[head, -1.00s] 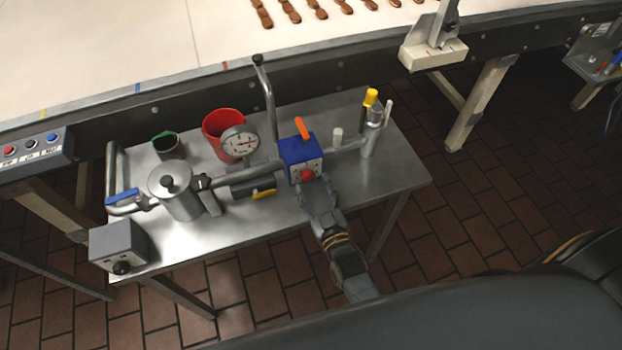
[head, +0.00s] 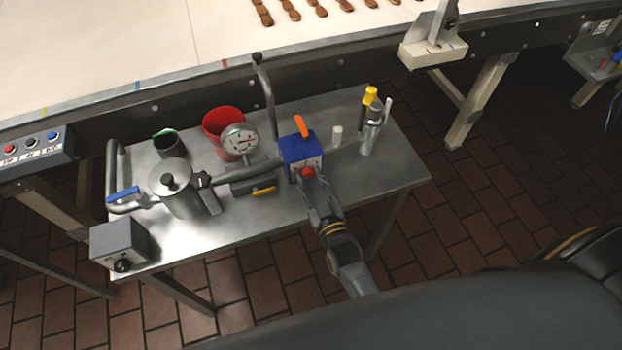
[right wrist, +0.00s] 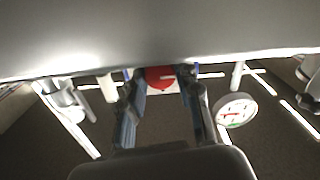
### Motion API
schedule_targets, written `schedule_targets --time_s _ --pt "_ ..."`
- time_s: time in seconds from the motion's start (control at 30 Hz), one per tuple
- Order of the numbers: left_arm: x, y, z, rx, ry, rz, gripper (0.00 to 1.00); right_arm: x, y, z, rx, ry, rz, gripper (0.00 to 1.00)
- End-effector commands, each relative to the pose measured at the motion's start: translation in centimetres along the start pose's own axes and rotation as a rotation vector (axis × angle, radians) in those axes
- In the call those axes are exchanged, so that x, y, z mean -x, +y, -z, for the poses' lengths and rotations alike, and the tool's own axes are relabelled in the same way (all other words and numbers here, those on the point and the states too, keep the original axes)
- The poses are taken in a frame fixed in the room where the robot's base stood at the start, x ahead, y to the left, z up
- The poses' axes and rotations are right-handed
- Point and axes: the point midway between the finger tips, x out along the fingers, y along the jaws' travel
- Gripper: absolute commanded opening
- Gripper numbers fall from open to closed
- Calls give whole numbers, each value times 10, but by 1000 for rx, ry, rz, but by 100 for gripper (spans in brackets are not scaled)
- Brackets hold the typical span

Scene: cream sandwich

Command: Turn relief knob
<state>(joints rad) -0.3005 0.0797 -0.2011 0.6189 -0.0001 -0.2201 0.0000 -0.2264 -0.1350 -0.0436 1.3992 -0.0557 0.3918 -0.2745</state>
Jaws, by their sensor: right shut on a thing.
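The relief knob (head: 307,172) is a small red round knob on the front of a blue and white box (head: 300,150) with an orange lever (head: 301,126) on top. My right gripper (head: 308,180) reaches it from below and its fingertips are at the knob. In the right wrist view the red knob (right wrist: 160,77) sits between the two fingers of my right gripper (right wrist: 162,82), one finger on each side, and the gripper is shut on it. A white mark shows on the knob's face. My left gripper is not in view.
A pressure gauge (head: 240,140), red bucket (head: 214,118), metal pot (head: 172,200) and grey control box (head: 119,245) stand left on the steel table (head: 385,190). A metal cylinder with a yellow-topped tool (head: 370,135) stands right. The conveyor (head: 150,60) runs behind.

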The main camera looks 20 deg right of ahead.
Motion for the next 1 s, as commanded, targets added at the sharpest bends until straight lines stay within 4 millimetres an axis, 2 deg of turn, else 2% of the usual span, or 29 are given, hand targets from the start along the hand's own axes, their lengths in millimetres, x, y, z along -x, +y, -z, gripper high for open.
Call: schedule_targets --time_s 0.17,0.7,1.0 --pt "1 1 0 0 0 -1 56 0 0 0 -60 0 1 2" --pt "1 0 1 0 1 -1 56 0 0 0 -406 0 1 2" --pt "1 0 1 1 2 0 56 0 0 0 -501 0 1 2"
